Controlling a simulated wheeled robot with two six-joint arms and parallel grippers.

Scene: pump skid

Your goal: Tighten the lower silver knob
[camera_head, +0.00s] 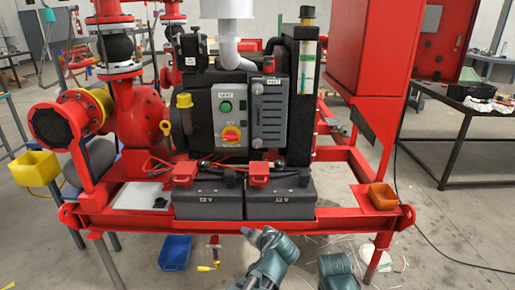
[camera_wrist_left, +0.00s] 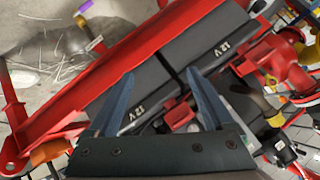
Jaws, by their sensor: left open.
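The grey panel (camera_head: 268,110) with a slotted front stands on the pump skid, right of the control box. A small silver knob (camera_head: 257,142) shows at its lower end, too small to make out well. My left gripper (camera_wrist_left: 160,80) is open and empty in the left wrist view, its fingers in front of the 12 V batteries (camera_wrist_left: 152,88). In the head view my teal arm part (camera_head: 270,262) is low in front of the skid, below and apart from the knob. The knob cannot be made out in the left wrist view. My right gripper is not in view.
The batteries (camera_head: 208,200) with red terminal covers stand below the panel, behind the red front rail (camera_head: 150,222). The control box (camera_head: 229,115) has a green button and a red-yellow switch. An orange bin (camera_head: 383,196) sits at the right corner; a blue bin (camera_head: 174,252) is on the floor.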

